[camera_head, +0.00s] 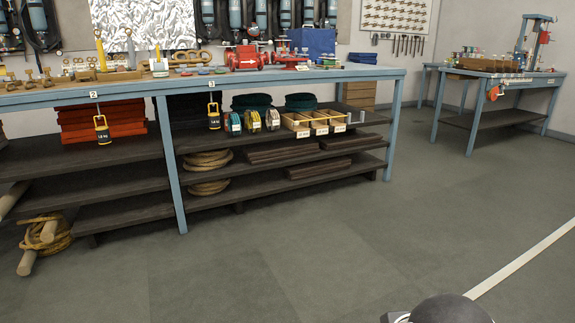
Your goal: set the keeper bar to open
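A thin yellow bar (320,118), likely the keeper bar, runs along the top front of several small wooden boxes on the upper shelf under the long blue bench. Its right end is close to short pale posts (349,117). The bar lies roughly level across the boxes; its exact latch state is too small to tell. The wooden boxes (297,126) carry white labels on their fronts. My gripper is not in view; a dark rounded shape at the bottom right edge is probably part of my own body.
The long blue bench (398,72) holds red valves (247,58) and tools. Yellow-and-black weights (214,115) hang at its front. Tape reels (253,121) stand left of the boxes. Rope coils (48,235) lie at left. The grey floor (330,235) ahead is clear. Another bench (495,80) stands right.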

